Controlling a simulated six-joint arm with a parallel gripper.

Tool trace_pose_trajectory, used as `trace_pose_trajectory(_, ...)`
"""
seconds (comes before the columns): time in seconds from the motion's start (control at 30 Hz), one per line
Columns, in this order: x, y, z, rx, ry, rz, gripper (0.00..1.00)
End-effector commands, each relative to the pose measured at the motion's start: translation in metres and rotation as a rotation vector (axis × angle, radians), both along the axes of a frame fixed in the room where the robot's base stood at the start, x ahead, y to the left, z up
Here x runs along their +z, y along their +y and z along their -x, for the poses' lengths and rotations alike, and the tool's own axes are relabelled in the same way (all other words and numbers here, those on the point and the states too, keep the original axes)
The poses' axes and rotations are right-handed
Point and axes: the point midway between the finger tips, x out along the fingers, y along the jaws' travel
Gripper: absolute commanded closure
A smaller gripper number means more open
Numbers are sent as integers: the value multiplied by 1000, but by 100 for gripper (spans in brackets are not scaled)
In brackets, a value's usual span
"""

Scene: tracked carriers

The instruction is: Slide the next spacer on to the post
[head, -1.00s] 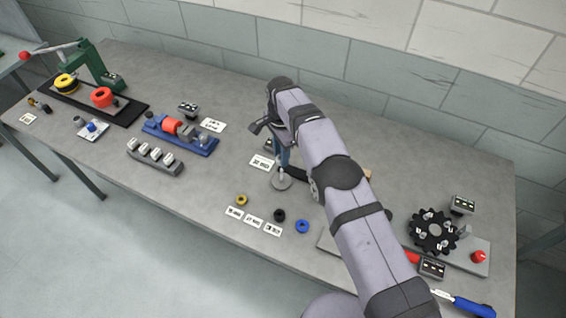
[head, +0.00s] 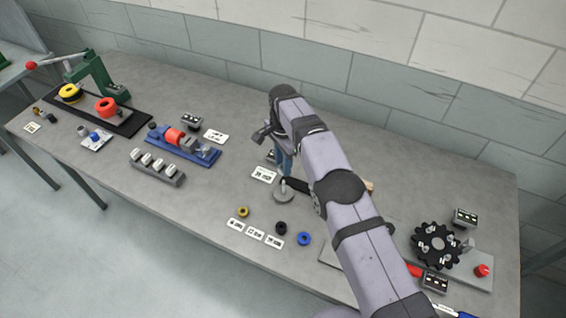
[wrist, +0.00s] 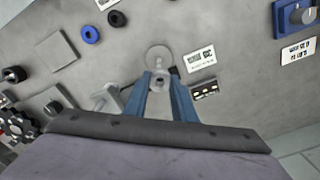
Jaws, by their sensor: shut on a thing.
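The post (head: 284,187) stands upright on a round grey base (head: 284,197) near the middle of the bench; the base also shows in the wrist view (wrist: 158,54). My gripper (head: 283,172) is over the post, fingers down. In the wrist view its blue fingers (wrist: 161,80) are shut on a small grey piece (wrist: 159,79) with a dark centre, in line with the post. I cannot tell whether this piece is around the post or above it. A yellow ring (head: 243,211), a black ring (head: 281,228) and a blue ring (head: 304,238) lie loose in front.
White labels (head: 255,234) lie before the rings, and another (head: 264,174) beside the post. A blue fixture with a red cylinder (head: 175,137) and a grey block row (head: 158,166) stand left. A black toothed wheel (head: 436,246) is right. Bench is clear left of the rings.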

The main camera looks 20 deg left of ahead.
Motion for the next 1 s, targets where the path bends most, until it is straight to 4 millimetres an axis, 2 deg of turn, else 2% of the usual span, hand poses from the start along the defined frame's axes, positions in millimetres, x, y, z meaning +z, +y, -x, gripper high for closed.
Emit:
trace_pose_trajectory(0.53,-3,-2,2,37,-1,-1,99)
trace_pose_trajectory(1.0,-30,-2,2,36,0,0,99)
